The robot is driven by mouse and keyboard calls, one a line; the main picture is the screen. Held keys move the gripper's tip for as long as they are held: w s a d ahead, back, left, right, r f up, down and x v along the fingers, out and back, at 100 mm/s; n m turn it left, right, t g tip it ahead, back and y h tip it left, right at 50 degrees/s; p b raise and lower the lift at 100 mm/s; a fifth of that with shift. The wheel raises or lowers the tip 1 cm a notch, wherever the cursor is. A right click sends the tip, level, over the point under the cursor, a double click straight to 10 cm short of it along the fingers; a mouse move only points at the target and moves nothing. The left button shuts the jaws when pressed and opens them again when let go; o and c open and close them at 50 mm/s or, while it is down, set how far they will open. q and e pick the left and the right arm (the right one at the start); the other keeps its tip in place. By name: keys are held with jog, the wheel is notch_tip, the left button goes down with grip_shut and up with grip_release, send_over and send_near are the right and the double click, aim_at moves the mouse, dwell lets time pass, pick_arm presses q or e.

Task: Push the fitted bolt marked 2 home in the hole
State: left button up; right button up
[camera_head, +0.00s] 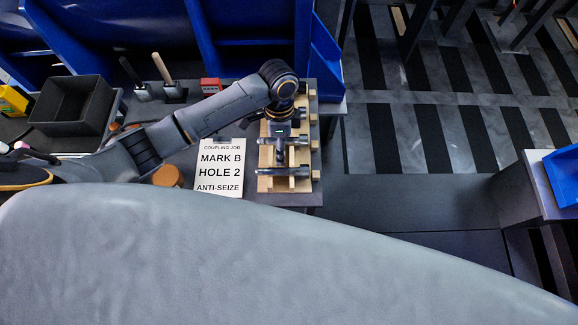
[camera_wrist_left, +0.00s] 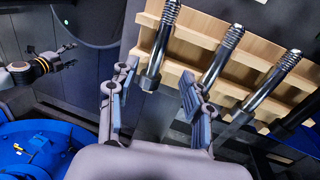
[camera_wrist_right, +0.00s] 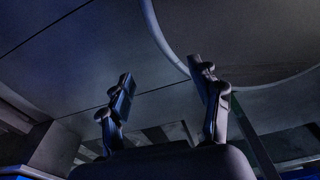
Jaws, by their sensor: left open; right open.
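My left gripper (camera_head: 281,154) is over the wooden bolt rack (camera_head: 297,184) in the head view. In the left wrist view the left gripper (camera_wrist_left: 158,84) is open, and the lower end of one dark bolt (camera_wrist_left: 161,42) shows between its fingertips; I cannot tell whether they touch. A second bolt (camera_wrist_left: 221,58) and a third bolt (camera_wrist_left: 270,82) lie to its right, threaded ends up in the picture, across the pale wooden rack (camera_wrist_left: 200,33). I see no number marks on the bolts, and no hole is clearly visible. My right gripper (camera_wrist_right: 162,82) is open and empty in the right wrist view.
A job card (camera_head: 219,170) reads mark B, hole 2, anti-seize. A black bin (camera_head: 72,105), a red box (camera_head: 210,85) and an orange-brown round item (camera_head: 167,176) share the bench. A blue round object (camera_wrist_left: 35,150) is low left in the left wrist view. Striped floor lies right.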

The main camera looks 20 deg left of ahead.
aim_at(285, 169)
pick_arm(q)
jog(key=f, duration=0.3)
jog(key=shift+s+d+f, duration=0.15)
jog(key=shift+s+f, duration=0.15)
jog(key=shift+f, duration=0.1)
jog(key=shift+s+d+f, duration=0.15)
jog(key=shift+f, duration=0.45)
jog(key=shift+s+d+f, duration=0.15)
jog(key=shift+f, duration=0.4)
notch_tip(285, 169, down, 2)
jog(key=shift+s+d+f, duration=0.1)
jog(key=shift+s+d, duration=0.05)
jog(key=shift+f, duration=0.35)
jog(key=shift+c, duration=0.2)
grip_shut()
pick_arm(e)
jog(key=shift+s+d+r, duration=0.15)
jog(key=shift+d+r, duration=0.05)
jog(key=shift+d, duration=0.2)
